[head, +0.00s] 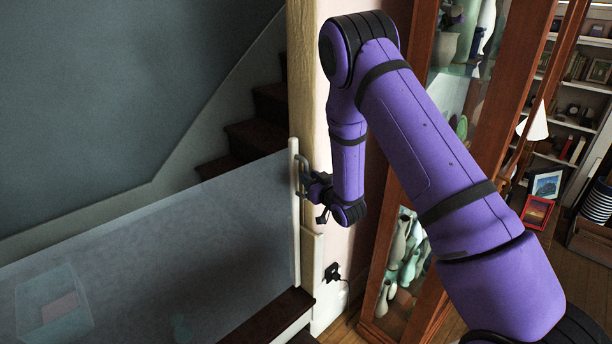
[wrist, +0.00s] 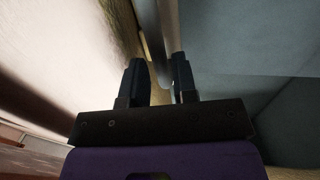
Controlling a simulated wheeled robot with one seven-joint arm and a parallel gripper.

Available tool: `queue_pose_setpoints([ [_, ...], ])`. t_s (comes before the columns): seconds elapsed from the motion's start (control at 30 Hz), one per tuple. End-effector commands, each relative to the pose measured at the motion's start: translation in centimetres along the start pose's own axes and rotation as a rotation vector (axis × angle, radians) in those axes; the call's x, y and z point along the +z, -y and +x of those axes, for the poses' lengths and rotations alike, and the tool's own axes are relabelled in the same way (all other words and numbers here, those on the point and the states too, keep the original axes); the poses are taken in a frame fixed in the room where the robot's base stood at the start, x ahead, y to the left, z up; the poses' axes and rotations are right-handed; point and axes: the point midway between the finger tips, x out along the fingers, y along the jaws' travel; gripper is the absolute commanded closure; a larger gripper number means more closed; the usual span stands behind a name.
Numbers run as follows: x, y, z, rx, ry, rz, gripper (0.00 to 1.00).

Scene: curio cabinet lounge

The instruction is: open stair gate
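The stair gate (head: 200,235) is a translucent grey-blue panel with a pale edge post (head: 295,215). That edge stands close beside the wooden post, so the gate looks closed. A grey metal handle (head: 301,172) sits on the upper part of the edge post. My gripper (head: 314,189) is at the handle, on its right side. In the wrist view my gripper (wrist: 159,80) has its two dark fingers apart, with a grey upright bar (wrist: 148,25) reaching between them. The bar lies close to the right finger, with a gap to the left finger. I cannot tell whether they touch.
Dark stairs (head: 258,135) rise behind the gate. A wooden post (head: 308,80) stands beside it. A glass curio cabinet (head: 402,270) with vases is right of the post, close to my arm. A bookshelf (head: 575,110) is at the far right. A step edge (head: 270,318) runs below the gate.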

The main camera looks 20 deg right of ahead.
Motion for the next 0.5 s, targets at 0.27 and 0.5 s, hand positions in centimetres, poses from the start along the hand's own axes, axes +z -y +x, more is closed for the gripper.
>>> queue_pose_setpoints([
  [0.27, 0.0, 0.0, 2.6, 0.001, -0.001, 0.000, 0.74],
  [0.5, 0.0, 0.0, 2.9, 0.001, 0.000, 0.001, 0.74],
])
